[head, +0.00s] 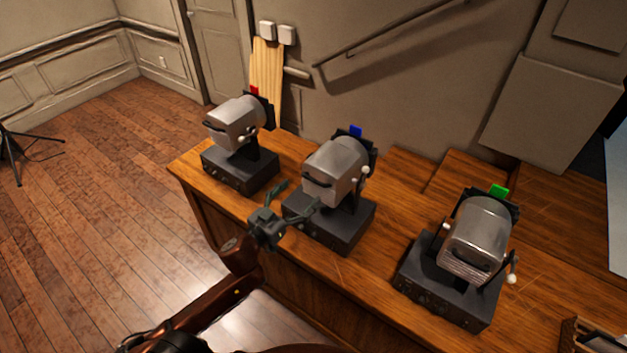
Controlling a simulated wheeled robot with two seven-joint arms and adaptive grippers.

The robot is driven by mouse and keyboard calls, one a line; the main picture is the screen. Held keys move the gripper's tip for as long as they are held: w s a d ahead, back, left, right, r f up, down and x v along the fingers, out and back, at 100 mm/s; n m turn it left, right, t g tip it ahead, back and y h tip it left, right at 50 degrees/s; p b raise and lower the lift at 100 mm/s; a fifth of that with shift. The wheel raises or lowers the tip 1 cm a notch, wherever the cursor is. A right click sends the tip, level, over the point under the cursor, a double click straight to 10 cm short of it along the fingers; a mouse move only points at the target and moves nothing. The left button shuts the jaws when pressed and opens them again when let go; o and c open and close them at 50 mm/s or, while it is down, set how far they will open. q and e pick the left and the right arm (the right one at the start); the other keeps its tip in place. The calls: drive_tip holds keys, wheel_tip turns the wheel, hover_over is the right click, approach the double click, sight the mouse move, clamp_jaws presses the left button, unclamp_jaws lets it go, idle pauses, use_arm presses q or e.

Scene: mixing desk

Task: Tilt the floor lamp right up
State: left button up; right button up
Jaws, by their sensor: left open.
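Three grey lamp heads on black box bases stand in a row on the wooden desk. The left lamp (236,122) has a red tab, the middle lamp (335,170) a blue tab, and the right lamp (477,238) a green tab. No readable label shows which one is the floor lamp. My left gripper (299,195) is open and empty, in front of the middle lamp and its base (335,222). Its fingers point toward that lamp; I cannot tell whether they touch it. My right gripper is out of view.
The desk (388,305) has bare wood between the middle and right lamps. A wooden board (266,75) stands behind the left lamp. A handrail (392,34) runs along the back wall. A black tripod stand (14,150) is on the open floor at the left.

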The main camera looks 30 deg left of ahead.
sight(314, 179)
use_arm(q)
drive_tip(key=w, duration=0.7)
drive_tip(key=shift+w+d, duration=0.2)
drive_tip(key=shift+d, duration=0.1)
drive_tip(key=shift+c, duration=0.6)
drive_tip(key=c, duration=1.3)
drive_tip(key=shift+f, duration=0.1)
